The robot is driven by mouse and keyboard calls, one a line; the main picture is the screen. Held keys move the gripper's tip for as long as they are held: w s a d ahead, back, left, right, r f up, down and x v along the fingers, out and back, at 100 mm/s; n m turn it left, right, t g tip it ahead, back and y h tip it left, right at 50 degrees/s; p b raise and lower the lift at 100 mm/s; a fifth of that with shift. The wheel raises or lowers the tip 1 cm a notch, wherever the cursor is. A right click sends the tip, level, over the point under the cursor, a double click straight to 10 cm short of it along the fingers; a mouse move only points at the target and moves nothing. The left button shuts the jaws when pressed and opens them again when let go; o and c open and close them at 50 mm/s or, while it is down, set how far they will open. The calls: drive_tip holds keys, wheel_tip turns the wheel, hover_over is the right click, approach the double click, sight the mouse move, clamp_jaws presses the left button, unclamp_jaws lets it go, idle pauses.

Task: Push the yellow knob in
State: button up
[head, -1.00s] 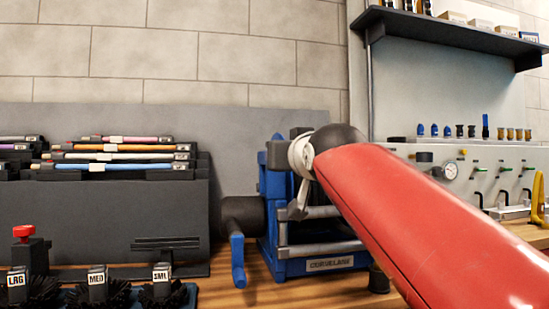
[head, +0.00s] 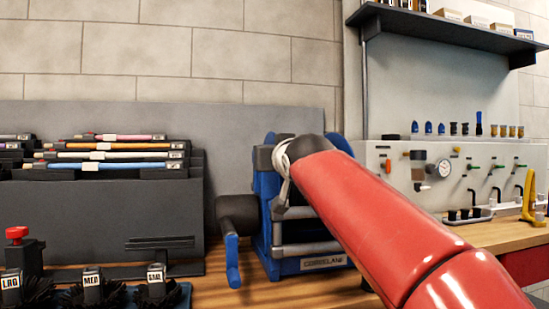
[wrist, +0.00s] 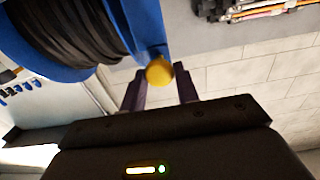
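The yellow knob (wrist: 159,71) sticks out from the side of a blue hose reel (wrist: 145,28) in the wrist view. The reel carries coiled black hose. My gripper (wrist: 161,82) has its two dark fingers apart, with the knob showing between their tips. I cannot tell whether a finger touches the knob. In the head view the blue reel (head: 268,187) stands on the bench, partly behind my red arm. The knob and my gripper are hidden there.
A crank handle (head: 232,260) sticks out left of the reel. A grey rack (head: 100,225) with coloured rods stands at left, with labelled black brushes (head: 92,290) in front. A panel with a gauge (head: 439,168) and valves is at right, under a dark shelf (head: 450,30).

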clamp_jaws()
drive_tip(key=shift+p+x, duration=0.85)
drive_tip(key=shift+x, duration=0.3)
drive_tip(key=o, duration=0.7)
unclamp_jaws()
drive_tip(key=shift+w, duration=0.1)
drive_tip(key=shift+c, duration=0.2)
drive_tip(key=b+v, duration=0.2)
drive_tip(key=v, duration=0.6)
drive_tip(key=shift+w, duration=0.1)
